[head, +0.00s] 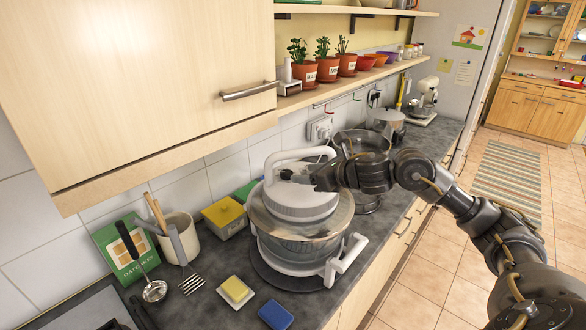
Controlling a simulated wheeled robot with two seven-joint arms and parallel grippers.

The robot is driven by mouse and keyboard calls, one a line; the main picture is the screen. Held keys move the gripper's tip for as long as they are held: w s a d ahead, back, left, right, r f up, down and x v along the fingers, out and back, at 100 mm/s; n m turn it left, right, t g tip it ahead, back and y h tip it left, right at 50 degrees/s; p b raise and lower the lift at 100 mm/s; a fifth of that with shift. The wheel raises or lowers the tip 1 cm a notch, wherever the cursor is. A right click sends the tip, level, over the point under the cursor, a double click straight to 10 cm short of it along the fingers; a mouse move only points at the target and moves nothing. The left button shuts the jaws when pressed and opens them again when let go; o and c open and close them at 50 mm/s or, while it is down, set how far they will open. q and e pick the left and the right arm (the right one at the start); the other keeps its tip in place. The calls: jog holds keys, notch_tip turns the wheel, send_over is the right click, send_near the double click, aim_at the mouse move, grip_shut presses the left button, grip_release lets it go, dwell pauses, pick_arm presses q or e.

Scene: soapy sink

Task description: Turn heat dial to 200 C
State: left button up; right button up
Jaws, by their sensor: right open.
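A white round appliance (270,268) with a clear glass-like bowl, a white domed top and white side handles stands on the dark counter. My right gripper (296,176) reaches in from the right and is at the appliance's white top, under its upper handle (296,154). The gripper is open. Its dark fingers cover part of the top, and I cannot tell whether they touch it. I cannot make out the heat dial or any temperature marks; the dial may be hidden behind the gripper. My left gripper is not in view.
A utensil pot (182,238), a yellow box (224,216), a yellow sponge (236,291) and a blue sponge (275,314) lie left and in front. A wall cupboard (150,80) overhangs the left.

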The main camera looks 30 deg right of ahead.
aim_at(290, 173)
jog(key=p+x, duration=0.1)
jog(key=x, duration=0.3)
jog(key=shift+w+a, duration=0.15)
jog(key=shift+w, duration=0.1)
jog(key=shift+w+a+f+p, duration=0.15)
jog(key=shift+w+f+p, duration=0.25)
jog(key=shift+w, duration=0.15)
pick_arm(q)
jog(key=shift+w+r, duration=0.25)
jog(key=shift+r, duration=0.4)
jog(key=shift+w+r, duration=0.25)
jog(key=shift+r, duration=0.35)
pick_arm(e)
jog(key=shift+c, duration=0.2)
jog(key=c, duration=0.9)
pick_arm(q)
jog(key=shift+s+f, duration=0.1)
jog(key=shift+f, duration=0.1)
pick_arm(e)
jog(key=shift+a, duration=0.1)
